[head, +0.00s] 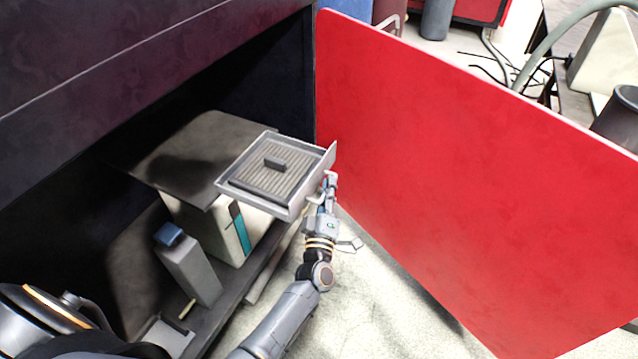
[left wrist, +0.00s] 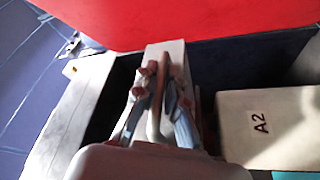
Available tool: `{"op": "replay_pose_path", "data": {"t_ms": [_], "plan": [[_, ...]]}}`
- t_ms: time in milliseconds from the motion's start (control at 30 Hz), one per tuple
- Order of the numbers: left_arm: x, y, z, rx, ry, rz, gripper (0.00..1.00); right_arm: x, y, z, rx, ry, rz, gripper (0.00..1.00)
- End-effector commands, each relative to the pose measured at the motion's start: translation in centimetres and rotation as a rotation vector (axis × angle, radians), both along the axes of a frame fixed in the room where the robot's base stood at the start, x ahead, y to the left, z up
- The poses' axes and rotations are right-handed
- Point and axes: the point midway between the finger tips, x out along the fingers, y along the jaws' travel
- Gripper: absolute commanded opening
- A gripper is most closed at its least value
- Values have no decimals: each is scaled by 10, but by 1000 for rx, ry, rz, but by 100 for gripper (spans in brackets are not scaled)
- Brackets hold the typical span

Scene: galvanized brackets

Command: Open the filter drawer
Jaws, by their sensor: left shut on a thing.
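The filter drawer (head: 312,158) is a shallow grey tray in the head view. It sticks well out of the cabinet, and a ribbed filter (head: 262,188) with a small dark grip lies in it. My left gripper (head: 328,184) is at the drawer's front panel, shut on the drawer's handle. In the left wrist view the handle (left wrist: 156,108) shows as a slim bar between the left gripper's fingers (left wrist: 155,95). The handle is mostly hidden by the gripper in the head view. My right gripper is not in view.
A large red door panel (head: 470,170) stands open close on the right of the drawer. Inside the dark cabinet are a white unit (head: 215,228) and a grey bottle with a blue cap (head: 190,270). A box marked A2 (left wrist: 275,125) shows in the left wrist view.

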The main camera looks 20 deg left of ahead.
Motion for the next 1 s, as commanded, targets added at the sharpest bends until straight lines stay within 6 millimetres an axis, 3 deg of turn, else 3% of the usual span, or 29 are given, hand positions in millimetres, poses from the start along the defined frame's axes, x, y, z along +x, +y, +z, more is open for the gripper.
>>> {"op": "replay_pose_path", "data": {"t_ms": [467, 500, 533, 867, 1000], "plan": [[-1, -2, -1, -1, 2, 1, 0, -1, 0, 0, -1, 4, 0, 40], [-1, -2, -1, -1, 2, 1, 17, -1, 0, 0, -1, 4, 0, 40], [-1, -2, -1, -1, 2, 1, 20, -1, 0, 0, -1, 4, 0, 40], [-2, -3, -1, 0, 1, 1, 20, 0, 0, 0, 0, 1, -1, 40], [-16, -6, -5, -1, 4, 0, 20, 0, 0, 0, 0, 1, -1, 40]]}}
